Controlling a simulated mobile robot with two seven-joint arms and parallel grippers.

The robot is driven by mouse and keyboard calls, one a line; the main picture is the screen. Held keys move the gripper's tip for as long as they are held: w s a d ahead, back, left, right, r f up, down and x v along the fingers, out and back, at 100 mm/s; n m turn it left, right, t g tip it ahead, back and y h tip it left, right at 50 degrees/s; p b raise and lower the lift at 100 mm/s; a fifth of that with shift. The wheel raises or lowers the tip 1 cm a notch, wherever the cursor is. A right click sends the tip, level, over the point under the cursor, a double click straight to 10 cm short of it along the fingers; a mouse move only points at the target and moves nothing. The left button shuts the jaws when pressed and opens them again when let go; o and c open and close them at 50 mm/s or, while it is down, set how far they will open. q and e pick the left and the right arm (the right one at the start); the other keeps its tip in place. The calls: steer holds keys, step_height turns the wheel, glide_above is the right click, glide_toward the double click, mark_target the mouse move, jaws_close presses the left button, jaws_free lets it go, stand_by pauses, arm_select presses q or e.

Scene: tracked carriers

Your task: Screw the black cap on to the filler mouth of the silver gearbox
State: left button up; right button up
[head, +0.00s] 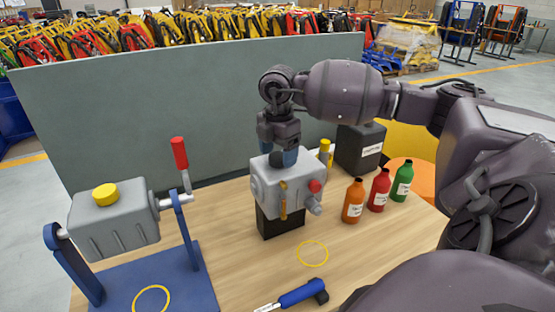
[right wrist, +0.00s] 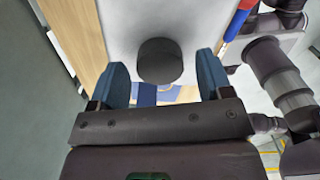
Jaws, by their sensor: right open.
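The silver gearbox (head: 268,187) stands on a black block on the table, with a red knob and a yellow gauge or strip on its sides. My right gripper (head: 284,158) points down from above, its blue fingers at the gearbox top. In the right wrist view, the black cap (right wrist: 160,62) is against the pale grey top of the gearbox (right wrist: 150,20). The open fingers of my right gripper (right wrist: 164,80) stand either side of the cap, with gaps visible. The filler mouth is hidden, and I cannot tell how far the cap is seated. My left gripper is not in view.
A grey tank with a yellow cap (head: 105,194) hangs in a blue stand (head: 88,284) at the left. Orange (head: 353,205), red (head: 379,190) and green (head: 402,181) bottles and a black canister (head: 358,150) stand right. A blue-handled tool (head: 300,294) lies in front.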

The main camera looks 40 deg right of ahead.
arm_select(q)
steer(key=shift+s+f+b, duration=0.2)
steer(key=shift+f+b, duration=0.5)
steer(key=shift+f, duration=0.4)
arm_select(e)
steer(key=n, duration=0.7)
steer(key=n, duration=0.3)
steer(key=shift+f+n+b, duration=0.1)
steer(key=shift+n+b, duration=0.2)
steer(key=shift+b, duration=0.1)
steer(key=n+b, duration=0.1)
steer(key=n, duration=0.2)
steer(key=shift+n, duration=1.6)
steer(key=n+b, duration=0.1)
steer(key=n, duration=0.3)
steer(key=n+b, duration=0.1)
steer(key=n, duration=0.3)
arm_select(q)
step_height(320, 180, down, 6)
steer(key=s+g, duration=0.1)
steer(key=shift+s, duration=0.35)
arm_select(e)
steer(key=shift+n, duration=0.9)
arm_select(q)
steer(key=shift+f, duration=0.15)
